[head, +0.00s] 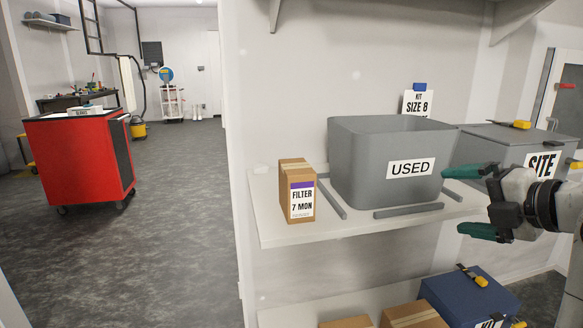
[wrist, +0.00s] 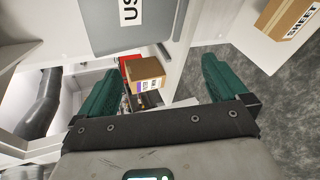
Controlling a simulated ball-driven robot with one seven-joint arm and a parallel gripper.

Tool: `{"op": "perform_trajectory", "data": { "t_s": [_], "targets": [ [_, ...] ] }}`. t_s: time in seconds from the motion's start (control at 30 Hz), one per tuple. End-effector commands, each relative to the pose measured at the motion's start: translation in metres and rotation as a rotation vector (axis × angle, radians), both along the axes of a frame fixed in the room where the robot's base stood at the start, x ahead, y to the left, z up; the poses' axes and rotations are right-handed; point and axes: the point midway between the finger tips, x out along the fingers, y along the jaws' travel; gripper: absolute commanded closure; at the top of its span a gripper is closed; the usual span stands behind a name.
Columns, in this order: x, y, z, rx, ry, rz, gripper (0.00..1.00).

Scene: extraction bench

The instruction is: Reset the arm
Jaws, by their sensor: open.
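My gripper (head: 464,203) is at the right in the head view, in front of the right part of the shelf and the grey bin marked USED (head: 375,185). Its two green fingers are apart with nothing between them. In the wrist view my gripper (wrist: 160,88) also shows its fingers spread wide. A brown box (wrist: 146,73) shows beyond the fingers there, apart from them. My arm comes in from the right edge of the head view, and most of it is out of frame.
A box labelled FILTER 7 MON (head: 298,190) stands left of the bin on the white shelf (head: 285,235). A grey SITE case (head: 510,140) is at the right. A blue case (head: 465,295) sits below. A red cart (head: 80,160) stands on open floor at left.

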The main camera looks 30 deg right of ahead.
Motion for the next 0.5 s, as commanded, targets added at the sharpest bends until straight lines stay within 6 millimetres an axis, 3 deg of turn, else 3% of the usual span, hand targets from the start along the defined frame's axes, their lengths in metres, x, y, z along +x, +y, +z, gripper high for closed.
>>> {"op": "perform_trajectory", "data": {
  "t_s": [0.03,0.1,0.27,0.37,0.5],
  "targets": [
    [0.012,0.016,-0.033,0.146,0.034,-0.025,0.00],
    [0.022,0.034,-0.075,0.343,0.084,-0.088,0.00],
    [0.027,0.086,-0.172,0.731,0.247,-0.276,0.00],
    [0.016,0.121,-0.231,0.918,0.365,-0.423,0.00],
    [-0.019,0.167,-0.308,1.100,0.529,-0.674,0.00]
  ]
}}
